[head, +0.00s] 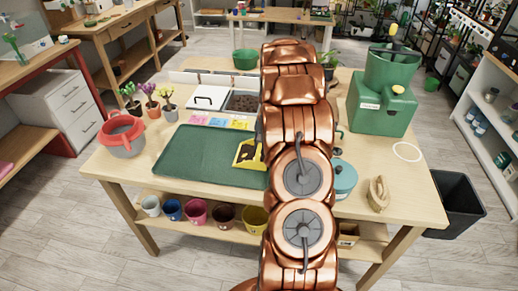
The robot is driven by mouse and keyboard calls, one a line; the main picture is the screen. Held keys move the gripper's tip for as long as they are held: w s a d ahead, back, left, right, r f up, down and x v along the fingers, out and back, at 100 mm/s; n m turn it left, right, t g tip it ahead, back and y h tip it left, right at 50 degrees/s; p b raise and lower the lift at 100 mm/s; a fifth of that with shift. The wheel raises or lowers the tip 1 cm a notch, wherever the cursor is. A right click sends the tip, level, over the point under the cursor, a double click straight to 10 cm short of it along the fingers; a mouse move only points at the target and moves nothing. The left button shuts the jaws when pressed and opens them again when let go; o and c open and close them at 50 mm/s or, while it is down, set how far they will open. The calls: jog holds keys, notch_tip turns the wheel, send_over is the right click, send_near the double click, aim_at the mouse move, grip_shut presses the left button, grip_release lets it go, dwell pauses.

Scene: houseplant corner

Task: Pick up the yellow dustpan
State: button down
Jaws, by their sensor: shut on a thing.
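The yellow dustpan (247,154) shows in the head view at the right part of the green mat (200,153) on the wooden table. Its right part is hidden behind my copper-coloured arm, and its middle looks dark. I cannot tell whether it rests on the mat or is held just above it. My gripper is hidden behind my own arm, so its contact with the dustpan cannot be seen.
A red-and-grey pot (123,136) and several small plants stand left on the table (420,190). A green machine (382,104), a teal lidded pot (343,178) and a twine bundle (378,194) stand right. Coloured pots line the lower shelf. The mat's left part is clear.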

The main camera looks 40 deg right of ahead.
notch_tip(320, 180, up, 10)
jog(key=b, duration=0.3)
jog(key=c, duration=1.8)
grip_release()
jog(key=shift+f, duration=0.1)
grip_shut()
